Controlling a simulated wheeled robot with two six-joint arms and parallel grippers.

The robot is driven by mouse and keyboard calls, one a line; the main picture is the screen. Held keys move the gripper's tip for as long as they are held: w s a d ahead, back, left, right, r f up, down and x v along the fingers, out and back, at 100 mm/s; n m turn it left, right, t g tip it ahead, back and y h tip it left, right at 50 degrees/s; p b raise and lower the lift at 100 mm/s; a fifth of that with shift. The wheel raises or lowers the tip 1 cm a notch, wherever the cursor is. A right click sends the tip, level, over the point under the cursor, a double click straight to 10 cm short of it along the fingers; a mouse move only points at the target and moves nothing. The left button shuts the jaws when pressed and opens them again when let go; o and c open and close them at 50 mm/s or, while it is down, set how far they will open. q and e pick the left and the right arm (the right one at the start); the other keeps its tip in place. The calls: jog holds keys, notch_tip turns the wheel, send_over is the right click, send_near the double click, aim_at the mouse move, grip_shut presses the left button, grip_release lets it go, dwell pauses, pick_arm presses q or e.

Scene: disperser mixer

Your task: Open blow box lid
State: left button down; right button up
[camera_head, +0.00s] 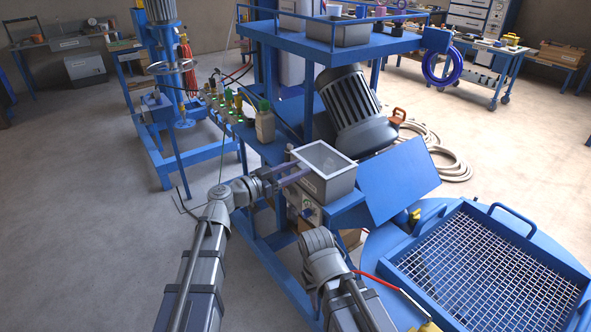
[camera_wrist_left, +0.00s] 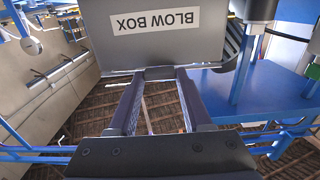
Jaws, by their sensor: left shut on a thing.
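The blow box is a grey box (camera_head: 331,186) with a pale label and a white-rimmed top (camera_head: 324,159), standing on the blue frame. In the left wrist view its grey labelled wall (camera_wrist_left: 157,40) reads BLOW BOX. My left gripper (camera_head: 298,173) is at the box's left side, near the top rim. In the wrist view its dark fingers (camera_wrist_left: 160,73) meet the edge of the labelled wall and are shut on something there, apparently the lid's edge.
A blue slanted panel (camera_head: 398,180) stands right of the box, with a grey ribbed motor (camera_head: 350,105) behind it. A beige bottle (camera_head: 265,125) stands on the bench behind the gripper. A blue-framed mesh grate (camera_head: 490,265) fills the lower right. Open floor lies left.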

pick_arm(q)
notch_tip(320, 180, up, 10)
jog(key=w+d+r+g+y+p, duration=0.15)
jog(key=d+g+y+p, duration=0.35)
jog(key=p, duration=1.8)
jog(key=w+d+r+y+p, duration=0.1)
jog(key=w+d+r+p, duration=0.2)
jog(key=w+d+p, duration=0.2)
jog(key=shift+w+d+r+p, duration=0.3)
jog(key=shift+w+d+r, duration=0.1)
jog(key=shift+w, duration=0.3)
jog(key=shift+c, duration=1.6)
grip_release()
jog(key=shift+a, duration=0.1)
jog(key=shift+s, duration=0.1)
